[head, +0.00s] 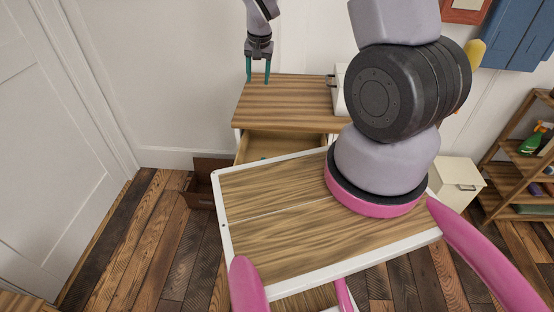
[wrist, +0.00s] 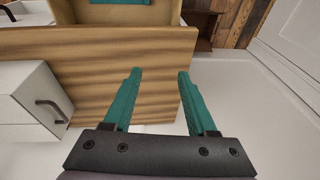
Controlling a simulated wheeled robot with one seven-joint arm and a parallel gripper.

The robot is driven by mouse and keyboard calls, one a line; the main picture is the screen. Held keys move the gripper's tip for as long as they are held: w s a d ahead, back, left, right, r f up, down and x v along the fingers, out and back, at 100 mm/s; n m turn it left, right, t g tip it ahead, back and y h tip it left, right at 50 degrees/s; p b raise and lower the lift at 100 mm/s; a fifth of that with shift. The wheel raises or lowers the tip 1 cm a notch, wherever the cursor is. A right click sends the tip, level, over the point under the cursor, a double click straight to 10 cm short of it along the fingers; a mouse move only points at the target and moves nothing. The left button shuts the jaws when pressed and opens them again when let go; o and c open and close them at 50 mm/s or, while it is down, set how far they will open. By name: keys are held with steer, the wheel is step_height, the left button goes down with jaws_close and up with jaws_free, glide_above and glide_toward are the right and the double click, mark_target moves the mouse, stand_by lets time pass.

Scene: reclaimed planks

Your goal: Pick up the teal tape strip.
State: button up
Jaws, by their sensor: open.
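My gripper (head: 258,82) is open and empty, above the left back of the wooden cabinet top (head: 280,92). In the wrist view its two teal fingers (wrist: 158,72) stand apart with nothing between them. A flat teal piece (wrist: 118,14), which looks like the teal tape strip, lies in the open drawer (head: 285,145) at the top of the wrist view, partly cut off by the frame. In the head view only a small teal bit (head: 263,158) shows in the drawer; the rest is hidden. My gripper is apart from it.
A white box (head: 341,92) stands on the cabinet top's right side. A brown open box (head: 203,185) sits on the plank floor left of the drawer. A white cabinet (head: 458,180) and shelf (head: 515,165) stand right. The wall is close behind the cabinet.

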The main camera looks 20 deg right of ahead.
steer(key=shift+n+g+h, duration=0.3)
steer(key=shift+g+h, duration=0.1)
steer(key=shift+g, duration=0.4)
steer(key=s+f, duration=0.1)
steer(key=f, duration=0.8)
steer(key=s+a+f, duration=0.1)
steer(key=f, duration=0.8)
steer(key=s+f, duration=0.1)
steer(key=f, duration=0.8)
steer(key=shift+s+a+f, duration=0.25)
steer(key=shift+s+f, duration=0.05)
steer(key=shift+f, duration=0.1)
steer(key=shift+w+d+f, duration=0.1)
steer(key=shift+d+f, duration=0.05)
steer(key=shift+f, duration=0.85)
steer(key=shift+w+d+f, duration=0.1)
steer(key=shift+d+f, duration=0.05)
steer(key=shift+f, duration=0.85)
steer(key=shift+d+f, duration=0.15)
steer(key=shift+f, duration=0.85)
jaws_close()
